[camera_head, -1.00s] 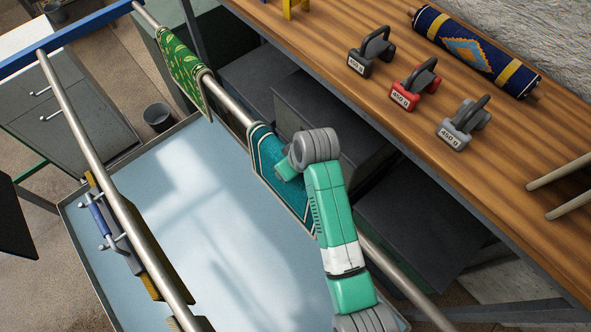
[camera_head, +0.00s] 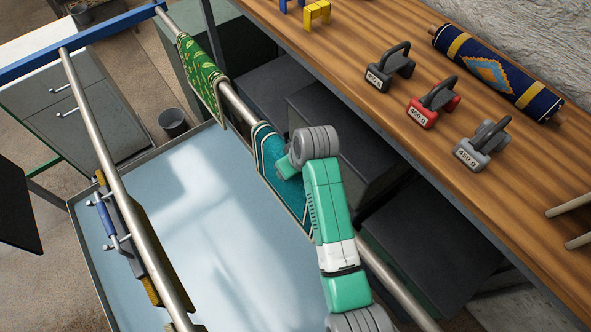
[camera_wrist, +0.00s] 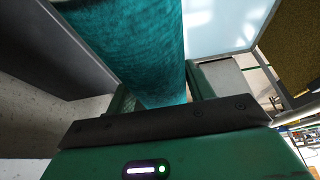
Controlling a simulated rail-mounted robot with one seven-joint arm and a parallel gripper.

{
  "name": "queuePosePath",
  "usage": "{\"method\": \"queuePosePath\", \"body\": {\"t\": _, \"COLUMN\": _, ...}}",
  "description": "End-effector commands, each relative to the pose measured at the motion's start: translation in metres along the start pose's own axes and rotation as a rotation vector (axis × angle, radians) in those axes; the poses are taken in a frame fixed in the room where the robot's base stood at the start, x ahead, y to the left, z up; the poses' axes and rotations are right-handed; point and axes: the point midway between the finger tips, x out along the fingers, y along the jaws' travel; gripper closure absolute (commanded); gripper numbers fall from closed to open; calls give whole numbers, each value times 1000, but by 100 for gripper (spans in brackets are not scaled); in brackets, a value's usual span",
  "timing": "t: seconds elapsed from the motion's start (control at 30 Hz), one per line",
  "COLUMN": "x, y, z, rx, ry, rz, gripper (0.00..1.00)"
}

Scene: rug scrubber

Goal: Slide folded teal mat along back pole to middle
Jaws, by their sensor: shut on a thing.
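The folded teal mat (camera_head: 269,147) hangs over the back pole (camera_head: 238,106), the one nearer the wooden bench, with its pale border showing. My gripper (camera_head: 287,169) is at the mat's side, and my arm covers part of the mat in the head view. In the wrist view the teal mat (camera_wrist: 150,50) lies between the two fingers (camera_wrist: 163,95), which are shut on it. A green leaf-patterned mat (camera_head: 202,75) hangs on the same pole, up and left of the teal mat, with a short stretch of bare pole between them.
A front pole (camera_head: 105,160) runs over the pale blue tray (camera_head: 205,220), with brushes (camera_head: 135,235) hanging near it. The bench (camera_head: 350,35) holds grey, red (camera_head: 432,105) and silver weights and a rolled blue rug (camera_head: 497,72). A bucket (camera_head: 173,124) stands beyond the tray.

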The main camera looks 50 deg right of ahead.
Motion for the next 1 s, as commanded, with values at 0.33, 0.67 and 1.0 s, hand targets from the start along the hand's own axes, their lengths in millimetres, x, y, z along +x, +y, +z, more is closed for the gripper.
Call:
{"method": "queuePosePath", "body": {"t": 0.33, "x": 12, "y": 0, "z": -22, "rx": 0, "ry": 1, "rz": 0, "gripper": 86}}
{"method": "queuePosePath", "body": {"t": 0.67, "x": 15, "y": 0, "z": -35, "rx": 0, "ry": 0, "rz": -1, "gripper": 86}}
{"method": "queuePosePath", "body": {"t": 1.0, "x": 19, "y": 0, "z": -40, "rx": 0, "ry": 0, "rz": -1, "gripper": 86}}
